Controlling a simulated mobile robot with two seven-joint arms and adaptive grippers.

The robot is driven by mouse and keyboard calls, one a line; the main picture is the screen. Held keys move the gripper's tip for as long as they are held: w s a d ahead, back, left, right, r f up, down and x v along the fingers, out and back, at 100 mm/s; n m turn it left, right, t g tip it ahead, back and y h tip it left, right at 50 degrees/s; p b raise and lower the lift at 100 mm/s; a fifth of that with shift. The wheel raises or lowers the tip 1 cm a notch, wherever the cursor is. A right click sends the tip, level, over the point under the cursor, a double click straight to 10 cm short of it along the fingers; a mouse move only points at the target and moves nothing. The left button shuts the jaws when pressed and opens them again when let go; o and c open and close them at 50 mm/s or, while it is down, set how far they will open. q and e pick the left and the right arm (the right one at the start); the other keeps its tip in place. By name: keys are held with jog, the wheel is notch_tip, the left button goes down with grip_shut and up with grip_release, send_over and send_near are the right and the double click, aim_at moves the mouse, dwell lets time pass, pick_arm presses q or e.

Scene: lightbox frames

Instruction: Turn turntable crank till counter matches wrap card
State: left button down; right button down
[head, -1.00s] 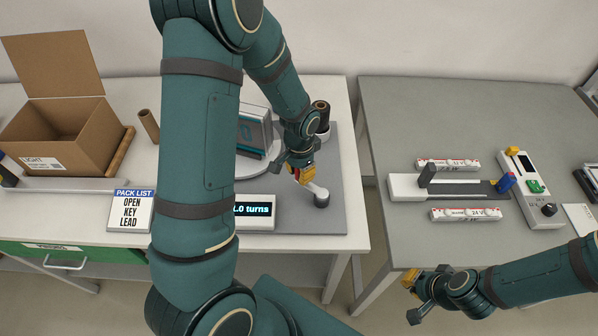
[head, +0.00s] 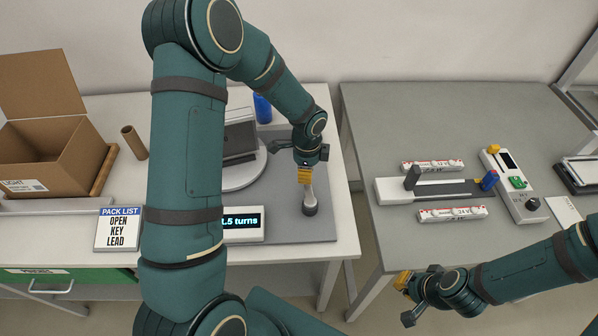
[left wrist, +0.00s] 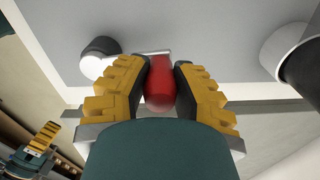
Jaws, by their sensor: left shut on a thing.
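My left gripper (head: 305,180) is shut on the crank's red knob (left wrist: 160,85), which shows between the yellow fingers in the left wrist view. The white crank arm (head: 309,196) runs from the gripper down to its dark pivot on the grey base. The white turntable (head: 243,180) carries a grey box (head: 240,142); my left arm covers part of both. The counter (head: 243,224) reads ".5 turns", its first digit partly hidden by the arm. I cannot make out a wrap card. My right gripper (head: 405,299) is open and empty at the front of the grey table.
A "PACK LIST" card (head: 118,230) reads OPEN KEY LEAD. An open carton (head: 75,150) and a brown tube (head: 134,142) stand at left. A blue object (head: 262,108) is behind the turntable. A gap separates the white table from the grey table (head: 440,110).

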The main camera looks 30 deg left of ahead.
pick_arm(q)
jog(key=d+m, duration=0.1)
jog(key=m, duration=0.1)
jog(key=w+d+m, duration=0.1)
jog(key=m, duration=0.1)
jog(key=shift+d+p, duration=0.15)
jog(key=shift+p, duration=0.15)
jog(key=d+m, duration=0.1)
jog(key=d+m+p, duration=0.1)
jog(key=m, duration=0.1)
jog(key=shift+w+d+m, duration=0.15)
jog(key=shift+w+m, duration=0.05)
jog(key=shift+m, duration=0.1)
jog(key=d+m, duration=0.2)
jog(key=m, duration=0.1)
jog(key=shift+s+d+p, duration=0.15)
jog(key=shift+s+p, duration=0.05)
jog(key=shift+p, duration=0.2)
jog(key=shift+s+d+m+p, duration=0.3)
jog(key=shift+d+m, duration=0.2)
jog(key=shift+m, duration=0.5)
jog(key=shift+s+d+m+p, duration=0.2)
jog(key=shift+d+m, duration=0.3)
jog(key=shift+m, duration=0.5)
jog(key=c, duration=0.7)
grip_release()
